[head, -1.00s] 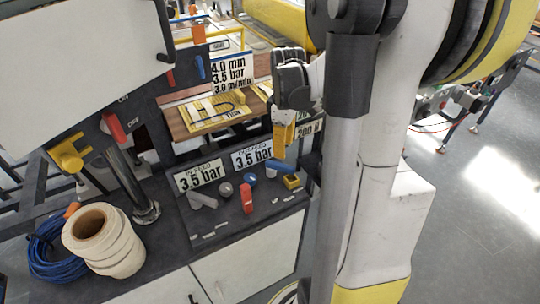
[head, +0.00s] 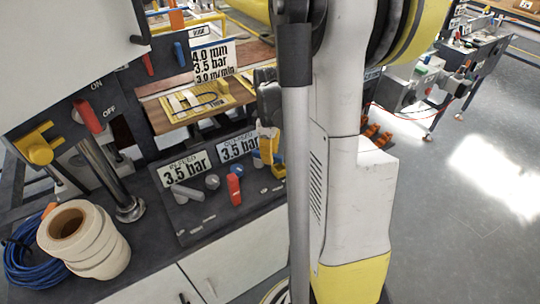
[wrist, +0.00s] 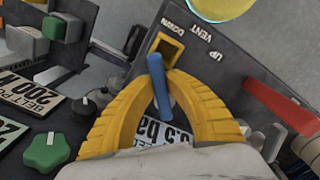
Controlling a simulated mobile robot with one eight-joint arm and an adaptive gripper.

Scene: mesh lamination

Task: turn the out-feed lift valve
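The out-feed lift valve appears to be the blue lever (wrist: 160,92), beside a yellow square fitting (wrist: 165,47) and the labels DOWN, UP and VENT. In the wrist view the yellow fingers of my gripper (wrist: 158,76) close in on both sides of this lever and seem to touch it near their tips. In the head view my gripper (head: 269,150) is at the right end of the sloped panel, by the out-feed 3.5 bar plate (head: 238,147). My arm and fingers hide much of the lever there.
A red lever (head: 234,190), a grey lever (head: 187,194) and a grey knob (head: 212,182) stand on the same panel. In the wrist view a green knob (wrist: 46,152) and a black knob (wrist: 88,106) lie left of the fingers. White rolls (head: 85,240) stand at left.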

